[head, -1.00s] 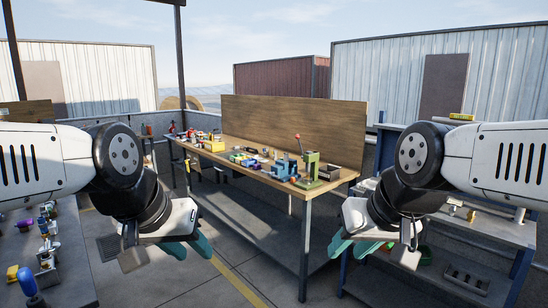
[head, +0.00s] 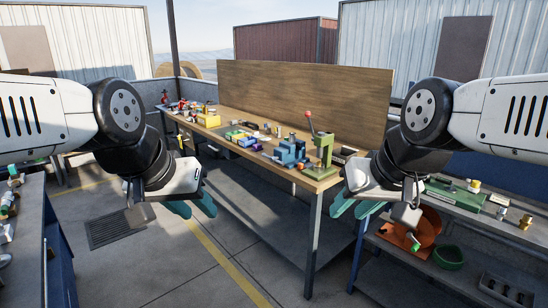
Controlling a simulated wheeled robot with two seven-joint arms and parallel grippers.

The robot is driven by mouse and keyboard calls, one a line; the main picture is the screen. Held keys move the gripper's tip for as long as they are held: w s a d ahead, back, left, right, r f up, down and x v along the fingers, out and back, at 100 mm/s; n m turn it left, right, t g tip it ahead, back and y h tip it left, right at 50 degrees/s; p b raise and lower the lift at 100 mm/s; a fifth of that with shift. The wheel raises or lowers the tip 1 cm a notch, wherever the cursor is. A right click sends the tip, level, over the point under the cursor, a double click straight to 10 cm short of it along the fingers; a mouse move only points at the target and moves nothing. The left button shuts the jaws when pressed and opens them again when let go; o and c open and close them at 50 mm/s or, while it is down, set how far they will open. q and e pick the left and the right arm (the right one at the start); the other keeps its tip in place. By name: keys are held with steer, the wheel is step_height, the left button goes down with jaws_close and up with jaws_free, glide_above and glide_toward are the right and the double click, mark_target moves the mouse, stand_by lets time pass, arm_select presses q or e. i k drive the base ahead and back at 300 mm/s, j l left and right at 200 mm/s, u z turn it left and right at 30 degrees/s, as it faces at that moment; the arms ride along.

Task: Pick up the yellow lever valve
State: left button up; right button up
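I cannot make out a yellow lever valve for certain; the items are small at this distance. A yellow block-like object (head: 208,120) sits toward the far left part of the wooden workbench (head: 262,176), and I cannot tell it as a valve. My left gripper (head: 192,208) hangs in the air in front of the bench's left part, its teal fingers apart and nothing seen between them. My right gripper (head: 356,208) hangs before the bench's right end, near the right shelf, its teal fingers also apart and seemingly empty.
A green press with a red-knobbed lever (head: 322,150) and a blue vise (head: 291,152) stand on the bench. A left table (head: 32,225) holds small fittings. A right shelf unit (head: 462,268) holds an orange bowl (head: 425,228) and a green bowl (head: 449,257). The middle floor is clear.

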mark_target(277, 131)
steer(key=i+u, duration=0.3)
steer(key=i, duration=0.2)
steer(key=i+u, duration=0.35)
steer(key=i, duration=0.2)
steer(key=i+l+u, duration=0.3)
steer(key=i, duration=0.2)
steer(key=i+j, duration=0.15)
steer(key=i, duration=0.65)
steer(key=i+z, duration=0.95)
steer(key=i+j+z, duration=0.2)
steer(key=z, duration=0.3)
steer(key=i, duration=0.1)
